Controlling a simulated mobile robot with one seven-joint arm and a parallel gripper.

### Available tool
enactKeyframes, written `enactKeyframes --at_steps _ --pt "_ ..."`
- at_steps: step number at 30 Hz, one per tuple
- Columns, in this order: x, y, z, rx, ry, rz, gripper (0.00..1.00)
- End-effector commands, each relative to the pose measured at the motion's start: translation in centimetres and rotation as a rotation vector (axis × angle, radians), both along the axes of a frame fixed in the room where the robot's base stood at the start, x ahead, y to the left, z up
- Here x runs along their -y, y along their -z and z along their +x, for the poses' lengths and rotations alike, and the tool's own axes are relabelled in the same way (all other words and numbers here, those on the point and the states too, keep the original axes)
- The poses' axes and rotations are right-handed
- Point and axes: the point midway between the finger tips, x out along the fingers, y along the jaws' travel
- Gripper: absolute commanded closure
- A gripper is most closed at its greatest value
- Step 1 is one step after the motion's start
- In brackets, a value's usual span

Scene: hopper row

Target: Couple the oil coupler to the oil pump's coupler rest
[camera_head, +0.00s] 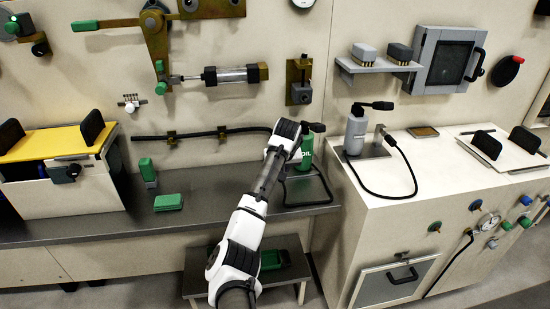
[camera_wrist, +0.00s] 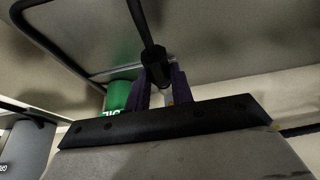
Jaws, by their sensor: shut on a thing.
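My gripper (camera_wrist: 161,88) has dark purple fingers shut on the oil coupler (camera_wrist: 154,62), a small black cylinder with a black hose leading up from it in the wrist view. In the head view, my arm hides the fingers and the coupler. The oil pump (camera_head: 307,147) is a green bottle marked OIL with a black top, standing on the dark counter just right of my wrist. Its green body also shows in the wrist view (camera_wrist: 117,97), left of the fingers. The coupler rest cannot be made out; my arm or gripper may cover it. A black hose (camera_head: 318,202) loops on the counter.
A grey bottle pump (camera_head: 355,133) with its own black hose stands on the white cabinet (camera_head: 420,205) to the right. Green blocks (camera_head: 168,202) and a yellow-topped box (camera_head: 50,145) are at left. A black line (camera_head: 205,134) runs along the wall behind.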

Motion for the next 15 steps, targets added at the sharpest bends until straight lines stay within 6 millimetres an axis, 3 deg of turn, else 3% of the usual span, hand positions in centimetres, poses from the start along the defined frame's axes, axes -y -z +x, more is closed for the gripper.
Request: enactKeyframes --at_steps 15 --pt "-0.3 0.0 3.2 0.002 -0.001 0.000 1.00"
